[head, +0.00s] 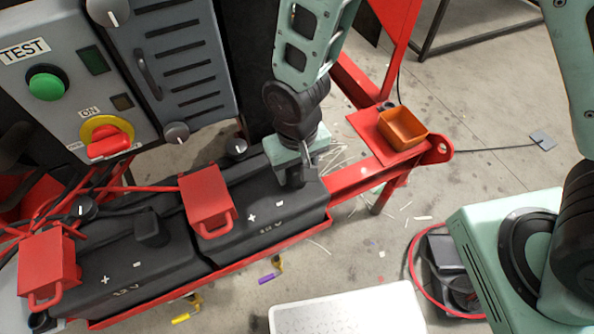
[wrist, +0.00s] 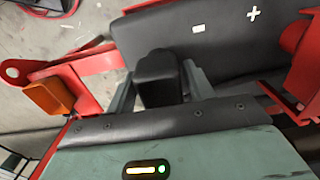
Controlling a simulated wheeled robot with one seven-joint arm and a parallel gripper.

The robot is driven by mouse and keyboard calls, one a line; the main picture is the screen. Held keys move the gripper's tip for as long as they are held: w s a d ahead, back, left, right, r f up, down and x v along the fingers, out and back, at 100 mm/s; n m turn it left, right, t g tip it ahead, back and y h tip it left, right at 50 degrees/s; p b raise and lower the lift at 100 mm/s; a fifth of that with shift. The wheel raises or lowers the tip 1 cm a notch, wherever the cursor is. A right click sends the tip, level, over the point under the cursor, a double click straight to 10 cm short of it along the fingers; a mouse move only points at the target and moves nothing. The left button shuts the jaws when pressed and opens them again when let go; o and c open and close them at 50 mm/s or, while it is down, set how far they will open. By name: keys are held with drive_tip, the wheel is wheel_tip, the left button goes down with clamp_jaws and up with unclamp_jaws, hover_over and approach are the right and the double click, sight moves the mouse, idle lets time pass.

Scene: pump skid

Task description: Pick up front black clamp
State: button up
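A black clamp (wrist: 158,80) stands between the two fingers of my gripper (wrist: 158,88) in the wrist view. One finger is on each side of it, close to its sides; I cannot tell whether they touch it. In the head view my gripper (head: 292,178) points down at the right end of the right battery (head: 265,215), where it largely hides this clamp. A second black clamp (head: 150,228) sits on the left battery (head: 130,265), clear of my gripper.
Red clamps (head: 207,200) (head: 48,265) with handles sit on both batteries. A control panel (head: 75,85) rises behind at the left. An orange bin (head: 403,128) stands on the red frame at right. Yellow (head: 187,309) and purple-handled (head: 270,275) tools lie in front.

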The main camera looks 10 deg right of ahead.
drive_tip(key=c, duration=0.8)
drive_tip(key=shift+r, duration=0.1)
wheel_tip(320, 180, up, 10)
drive_tip(key=shift+f, duration=0.1)
